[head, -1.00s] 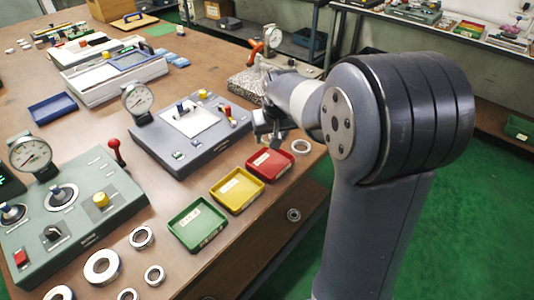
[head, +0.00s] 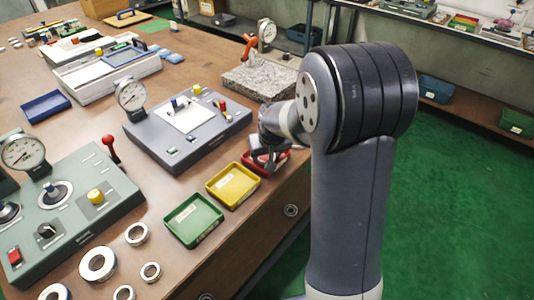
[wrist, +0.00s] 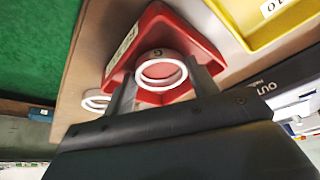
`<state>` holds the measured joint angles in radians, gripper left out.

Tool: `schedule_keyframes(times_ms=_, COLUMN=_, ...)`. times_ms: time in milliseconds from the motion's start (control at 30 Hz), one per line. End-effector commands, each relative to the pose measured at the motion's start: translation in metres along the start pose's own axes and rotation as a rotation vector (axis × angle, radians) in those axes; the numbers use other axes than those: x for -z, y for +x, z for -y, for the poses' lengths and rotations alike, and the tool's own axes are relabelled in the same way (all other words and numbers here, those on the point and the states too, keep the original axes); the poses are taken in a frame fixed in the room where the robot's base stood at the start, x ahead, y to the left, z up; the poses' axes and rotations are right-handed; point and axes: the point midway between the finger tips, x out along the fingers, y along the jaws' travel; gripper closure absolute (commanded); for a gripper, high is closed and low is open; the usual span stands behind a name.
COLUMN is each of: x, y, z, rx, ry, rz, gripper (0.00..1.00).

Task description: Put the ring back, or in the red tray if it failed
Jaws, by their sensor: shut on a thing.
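My gripper (wrist: 163,88) is shut on a metal ring (wrist: 140,73), held between its two fingers in the wrist view. The ring is over the red tray (wrist: 183,22), within its outline; I cannot tell how high above the tray floor it is. In the head view my gripper (head: 268,160) is at the red tray (head: 284,156) and hides part of it, and the held ring cannot be made out there. A second ring (wrist: 93,102) lies on the table just outside the red tray in the wrist view.
A yellow tray (head: 233,186) and a green tray (head: 194,220) stand in line beside the red one. A grey gauge station (head: 186,143) and a green-grey station (head: 75,217) stand behind. Several rings (head: 98,263) lie at the front left. The table edge is close.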

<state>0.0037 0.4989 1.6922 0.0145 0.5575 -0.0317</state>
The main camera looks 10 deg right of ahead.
Motion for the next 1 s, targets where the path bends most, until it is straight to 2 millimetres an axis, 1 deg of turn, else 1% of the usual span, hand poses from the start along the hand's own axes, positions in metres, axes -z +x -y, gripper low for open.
schedule_keyframes(times_ms=33, x=-0.001, y=0.003, z=0.000, rx=0.000, ry=0.000, rz=0.000, gripper=0.73)
schedule_keyframes(times_ms=67, x=-0.001, y=0.002, z=0.000, rx=0.000, ry=0.000, rz=0.000, gripper=0.44)
schedule_keyframes(times_ms=300, x=-0.001, y=0.001, z=0.000, rx=0.000, ry=0.000, rz=0.000, gripper=0.24)
schedule_keyframes(times_ms=533, x=0.000, y=0.001, z=0.000, rx=0.000, ry=0.000, rz=0.000, gripper=0.23)
schedule_keyframes(times_ms=667, x=0.001, y=-0.004, z=0.000, rx=0.000, ry=0.000, rz=-0.001, gripper=0.23)
schedule_keyframes(times_ms=767, x=0.002, y=-0.017, z=0.000, rx=0.000, ry=0.000, rz=-0.003, gripper=0.23)
schedule_keyframes(times_ms=867, x=0.002, y=-0.035, z=0.000, rx=0.000, ry=0.000, rz=-0.005, gripper=0.23)
schedule_keyframes(times_ms=1000, x=0.002, y=-0.065, z=0.000, rx=0.000, ry=0.000, rz=-0.005, gripper=0.23)
